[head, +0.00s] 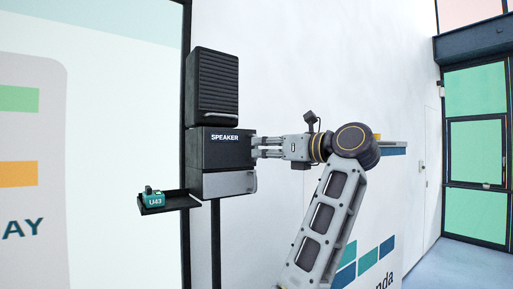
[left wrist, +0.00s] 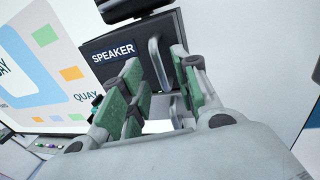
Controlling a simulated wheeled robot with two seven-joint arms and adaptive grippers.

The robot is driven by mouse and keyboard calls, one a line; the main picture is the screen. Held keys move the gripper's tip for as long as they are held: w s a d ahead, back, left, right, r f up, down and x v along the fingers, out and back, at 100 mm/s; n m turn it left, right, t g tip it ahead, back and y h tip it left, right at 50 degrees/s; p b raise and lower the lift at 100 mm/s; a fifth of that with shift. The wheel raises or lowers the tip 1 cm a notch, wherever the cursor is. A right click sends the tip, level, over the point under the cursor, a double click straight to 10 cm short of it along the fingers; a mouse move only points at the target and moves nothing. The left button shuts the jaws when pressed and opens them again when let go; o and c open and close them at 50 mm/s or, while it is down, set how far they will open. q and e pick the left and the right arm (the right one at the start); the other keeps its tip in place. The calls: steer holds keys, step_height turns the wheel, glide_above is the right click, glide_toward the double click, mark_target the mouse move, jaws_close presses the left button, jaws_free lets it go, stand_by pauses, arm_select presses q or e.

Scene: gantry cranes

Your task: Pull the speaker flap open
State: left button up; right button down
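The speaker flap (head: 222,152) is a dark panel labelled SPEAKER, below a ribbed dark speaker box; it looks closed. It also shows in the left wrist view (left wrist: 118,66), with a grey upright bar handle (left wrist: 158,62) on its right part. My left gripper (head: 258,147) reaches the flap's right side in the head view. In the left wrist view its green-padded fingers (left wrist: 160,85) are spread apart, with the handle showing between them. I cannot tell whether either finger touches the handle. My right gripper is in neither view.
The ribbed speaker box (head: 213,87) is mounted above the flap, and a grey box (head: 228,183) sits below it. A small dark tray (head: 178,204) holds a teal U43 block (head: 153,199) at lower left. A large wall panel (head: 110,120) stands left; a white wall is behind.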

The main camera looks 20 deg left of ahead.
mark_target(256, 147)
arm_select(q)
steer(key=shift+x, duration=1.75)
steer(key=shift+c, duration=0.5)
jaws_close()
